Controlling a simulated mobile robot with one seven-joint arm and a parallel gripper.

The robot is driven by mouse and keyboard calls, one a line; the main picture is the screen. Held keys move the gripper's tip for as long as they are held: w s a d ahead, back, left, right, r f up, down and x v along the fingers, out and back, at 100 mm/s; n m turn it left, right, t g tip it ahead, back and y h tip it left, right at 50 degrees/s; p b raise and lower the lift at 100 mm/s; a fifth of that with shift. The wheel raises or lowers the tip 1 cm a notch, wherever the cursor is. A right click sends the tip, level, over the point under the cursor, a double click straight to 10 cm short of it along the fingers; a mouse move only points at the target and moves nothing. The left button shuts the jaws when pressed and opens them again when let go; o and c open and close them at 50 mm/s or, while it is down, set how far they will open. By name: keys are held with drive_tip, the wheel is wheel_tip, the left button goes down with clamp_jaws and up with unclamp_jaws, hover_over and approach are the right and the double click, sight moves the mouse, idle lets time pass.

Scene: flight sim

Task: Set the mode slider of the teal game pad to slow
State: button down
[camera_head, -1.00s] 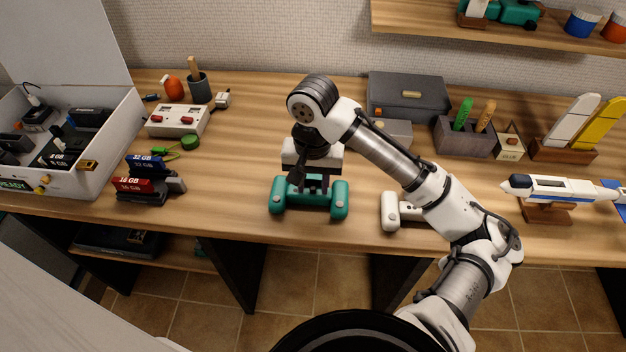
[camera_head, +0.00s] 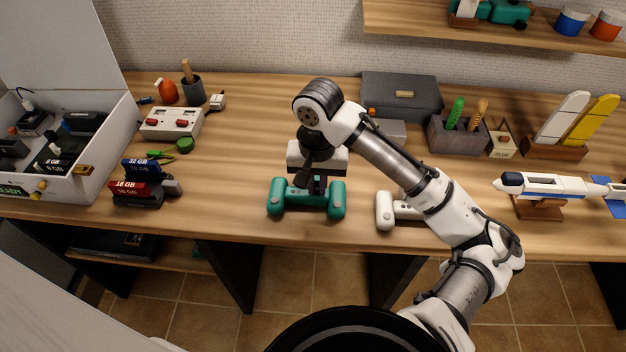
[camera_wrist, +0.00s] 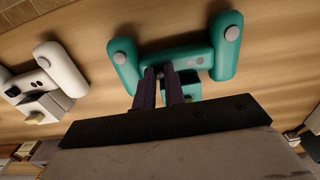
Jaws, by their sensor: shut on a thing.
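The teal game pad (camera_head: 335,198) lies on the wooden table near its front edge, with a rounded grip at each end. It also shows in the wrist view (camera_wrist: 225,62), with grey round sticks on its grips and small dots on its bar. My gripper (camera_head: 312,184) points down at the pad's middle. In the wrist view my two dark fingers (camera_wrist: 162,80) reach the pad's body and are shut on a small part there, apparently the mode slider. The fingers hide most of that part, so I cannot read its setting.
A white game pad (camera_head: 386,211) lies just right of the teal one, under my arm. A rocket model (camera_head: 545,185) on a stand is farther right. Cartridges (camera_head: 140,180) and an open white box (camera_head: 95,165) are at left.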

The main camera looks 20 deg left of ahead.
sight(317, 190)
drive_tip(key=c, duration=1.4)
unclamp_jaws()
drive_tip(key=shift+c, duration=0.2)
wheel_tip(317, 190, up, 14)
drive_tip(key=shift+f, duration=0.1)
